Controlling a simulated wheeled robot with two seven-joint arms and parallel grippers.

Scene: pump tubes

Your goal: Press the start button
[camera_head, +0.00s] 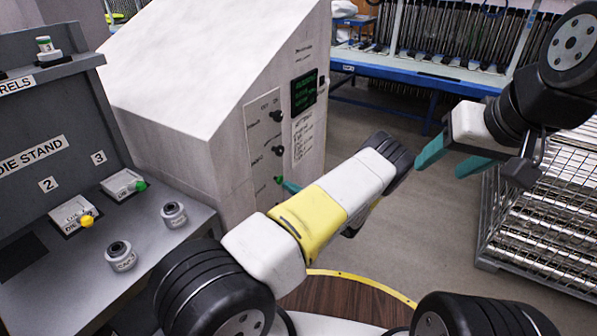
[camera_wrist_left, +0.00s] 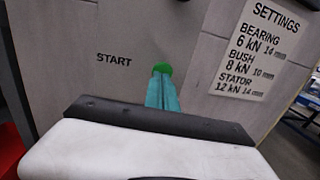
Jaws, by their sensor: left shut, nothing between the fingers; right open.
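The green start button (camera_head: 279,180) is on the front of the grey-white machine cabinet, below two black knobs. In the left wrist view the button (camera_wrist_left: 162,68) shows right of the word START. My left gripper (camera_head: 288,185) is shut and empty, and its teal fingertips (camera_wrist_left: 162,80) are at the button, overlapping its lower edge in the wrist view. I cannot tell whether they touch it or press it in. My left forearm hides the gripper's body in the head view. My right gripper (camera_head: 452,158) is open and empty, away from the cabinet.
A dark display (camera_head: 304,91) with green text sits above the controls. A settings label (camera_wrist_left: 254,48) is right of the button. A die stand (camera_head: 60,262) with several small parts is at the left. A wire crate of metal rods (camera_head: 545,225) stands at the right.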

